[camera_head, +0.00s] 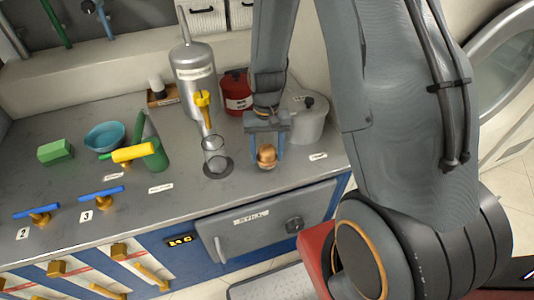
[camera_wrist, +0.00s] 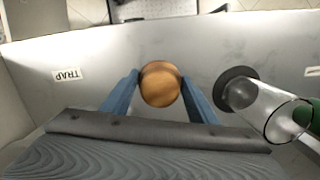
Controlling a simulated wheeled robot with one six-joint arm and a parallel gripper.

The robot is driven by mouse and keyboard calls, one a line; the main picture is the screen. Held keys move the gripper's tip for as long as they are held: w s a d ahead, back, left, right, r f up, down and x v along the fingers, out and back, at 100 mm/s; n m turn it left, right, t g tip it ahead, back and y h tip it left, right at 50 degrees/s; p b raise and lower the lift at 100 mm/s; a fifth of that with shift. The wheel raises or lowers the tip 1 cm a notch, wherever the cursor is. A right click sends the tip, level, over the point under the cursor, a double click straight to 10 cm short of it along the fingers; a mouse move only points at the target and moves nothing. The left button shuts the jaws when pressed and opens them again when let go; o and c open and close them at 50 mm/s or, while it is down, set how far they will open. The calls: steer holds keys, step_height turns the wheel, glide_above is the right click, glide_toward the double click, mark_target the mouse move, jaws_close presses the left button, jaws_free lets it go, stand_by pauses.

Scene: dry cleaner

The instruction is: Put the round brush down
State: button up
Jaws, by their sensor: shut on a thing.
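The round brush (camera_head: 266,156) shows as a small brown wooden knob between my gripper's blue fingers. It also shows in the wrist view (camera_wrist: 160,84), where its round top faces the camera. My gripper (camera_head: 266,150) points down over the front part of the grey counter (camera_head: 120,205) and is shut on the brush. The brush's underside is hidden, and I cannot tell whether it touches the counter.
A clear glass cylinder on a dark base (camera_head: 215,160) stands close to the left. A lidded grey pot (camera_head: 308,118), a red can (camera_head: 236,92) and a silver tank (camera_head: 195,75) stand behind. A "TRAP" label (camera_wrist: 67,75) lies on the counter nearby.

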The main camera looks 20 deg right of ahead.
mark_target(267, 146)
steer(key=shift+f, duration=0.5)
steer(key=shift+f, duration=0.15)
steer(key=o, duration=0.9)
steer(key=r+b, duration=0.1)
steer(key=r, duration=0.3)
steer(key=w+r+b, duration=0.1)
steer(key=r, duration=0.3)
steer(key=r+b, duration=0.1)
steer(key=r, duration=0.3)
steer(key=shift+w+d, duration=0.15)
steer(key=shift+d, duration=0.05)
steer(key=s+r+n+t, duration=0.1)
steer(key=s, duration=0.2)
steer(key=s+r+n+t, duration=0.1)
steer(key=s, duration=0.3)
steer(key=s+r, duration=0.2)
steer(key=s, duration=0.1)
steer(key=shift+s+a+n+t, duration=0.3)
steer(key=shift+s+n+t, duration=0.1)
